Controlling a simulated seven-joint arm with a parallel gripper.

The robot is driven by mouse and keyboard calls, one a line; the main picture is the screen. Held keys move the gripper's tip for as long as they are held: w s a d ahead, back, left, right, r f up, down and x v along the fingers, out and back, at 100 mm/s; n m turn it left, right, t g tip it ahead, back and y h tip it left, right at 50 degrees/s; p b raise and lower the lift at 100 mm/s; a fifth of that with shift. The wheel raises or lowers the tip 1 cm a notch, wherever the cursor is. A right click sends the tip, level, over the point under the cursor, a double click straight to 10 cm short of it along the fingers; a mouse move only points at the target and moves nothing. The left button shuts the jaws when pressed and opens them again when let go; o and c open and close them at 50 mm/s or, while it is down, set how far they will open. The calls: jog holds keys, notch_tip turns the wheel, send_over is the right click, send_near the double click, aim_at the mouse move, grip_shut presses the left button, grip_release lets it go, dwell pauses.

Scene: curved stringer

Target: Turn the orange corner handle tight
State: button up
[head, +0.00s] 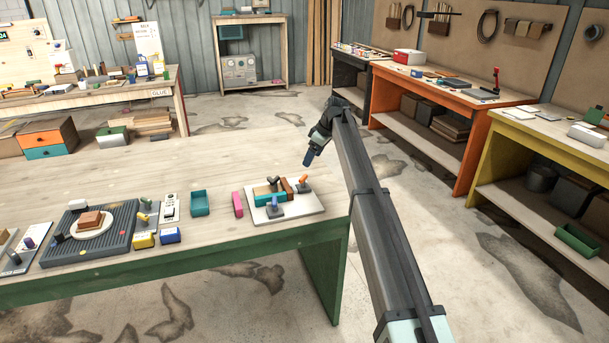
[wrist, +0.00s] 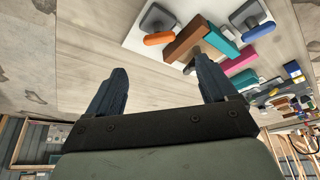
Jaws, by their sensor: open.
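The orange handle (head: 303,179) sits on a grey base at the right corner of a pale board (head: 312,208) on the green-framed bench. In the wrist view the orange handle (wrist: 159,38) lies ahead of the fingers, beside a brown block (wrist: 187,40). The board also bears a teal block (head: 268,198), a blue handle (head: 275,203) and a dark grey handle (head: 273,181). My gripper (head: 309,158) is behind and above the orange handle in the head view, apart from it. In the wrist view my gripper (wrist: 161,65) is open and empty.
A pink block (head: 238,204) and a teal box (head: 200,203) stand left of the board. A ribbed grey mat (head: 115,243) lies further left. The bench top behind the board is bare. The bench's right edge is close to the board.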

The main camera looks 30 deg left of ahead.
aim_at(303, 176)
jog(key=x, duration=1)
jog(key=shift+d, duration=0.1)
jog(key=shift+c, duration=0.3)
jog(key=c, duration=1)
